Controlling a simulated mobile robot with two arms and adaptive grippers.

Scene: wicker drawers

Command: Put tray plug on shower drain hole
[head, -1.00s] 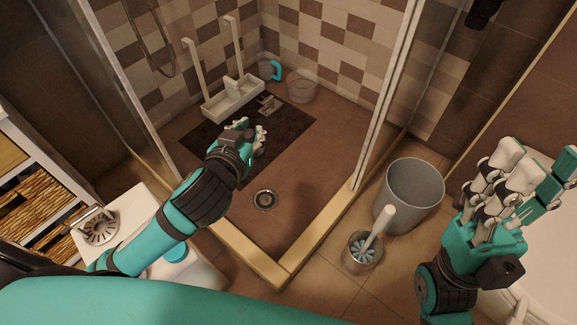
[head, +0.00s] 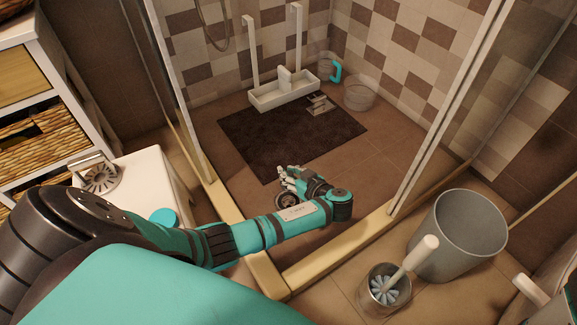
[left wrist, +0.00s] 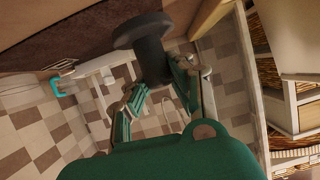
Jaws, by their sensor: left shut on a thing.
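My left gripper (head: 289,178) is low over the shower floor, its arm crossing the tray edge from the left. In the left wrist view its fingers (left wrist: 155,88) are shut on the tray plug (left wrist: 147,52), a dark grey piece with a stem and a wider round end. The wide end points away from the palm. My right gripper is out of view.
A dark mat (head: 255,135) lies behind the hand, with a metal piece (head: 322,104) at its edge. A white caddy (head: 275,97) and clear containers (head: 360,94) stand behind. A bin (head: 462,225) and toilet brush (head: 415,255) stand outside the tray.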

